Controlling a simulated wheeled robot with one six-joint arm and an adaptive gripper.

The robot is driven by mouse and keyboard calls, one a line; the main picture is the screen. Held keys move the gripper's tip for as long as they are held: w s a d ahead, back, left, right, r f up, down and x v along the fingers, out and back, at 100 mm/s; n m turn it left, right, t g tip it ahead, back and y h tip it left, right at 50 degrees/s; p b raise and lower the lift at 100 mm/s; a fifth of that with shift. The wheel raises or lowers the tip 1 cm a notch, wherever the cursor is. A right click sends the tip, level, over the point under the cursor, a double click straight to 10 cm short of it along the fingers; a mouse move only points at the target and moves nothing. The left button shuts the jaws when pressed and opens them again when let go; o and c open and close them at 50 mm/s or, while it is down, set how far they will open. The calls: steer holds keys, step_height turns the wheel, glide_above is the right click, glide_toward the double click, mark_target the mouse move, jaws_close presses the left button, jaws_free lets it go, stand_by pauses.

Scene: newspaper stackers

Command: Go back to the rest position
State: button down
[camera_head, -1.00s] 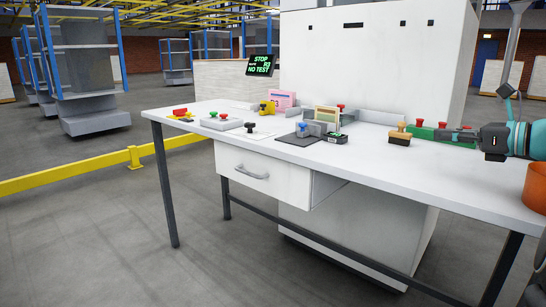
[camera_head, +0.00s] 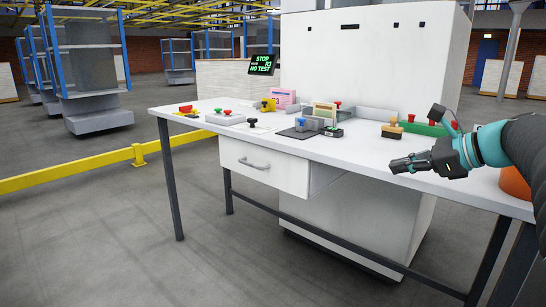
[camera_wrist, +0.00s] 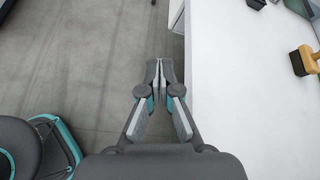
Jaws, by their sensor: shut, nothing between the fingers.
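My gripper (camera_head: 398,165) is in front of the right part of the white table (camera_head: 365,160) in the head view, at about the height of its top. In the wrist view my gripper (camera_wrist: 158,70) points down, its two fingers together with nothing between them. Below the fingers is grey floor, and the table's edge (camera_wrist: 205,110) runs just to their right. My gripper touches nothing that I can see.
Several small devices with buttons stand further left. An orange container (camera_head: 514,183) is partly hidden by my arm. Open floor (camera_head: 120,245) lies at the front left.

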steer(key=s+a+f+n+g+h, duration=0.2)
steer(key=s+a+f+n+g, duration=0.1)
steer(key=s+a+f+n, duration=0.45)
steer(key=s+a+f+n+h, duration=0.2)
steer(key=s+f+n+h, duration=0.1)
steer(key=s+f+n, duration=0.3)
steer(key=s+a+f+n+h, duration=0.2)
steer(key=s+f+n+h, duration=0.1)
steer(key=s+f+n, duration=0.4)
steer(key=s+n, duration=0.2)
steer(key=s, duration=0.2)
steer(key=shift+s, duration=0.2)
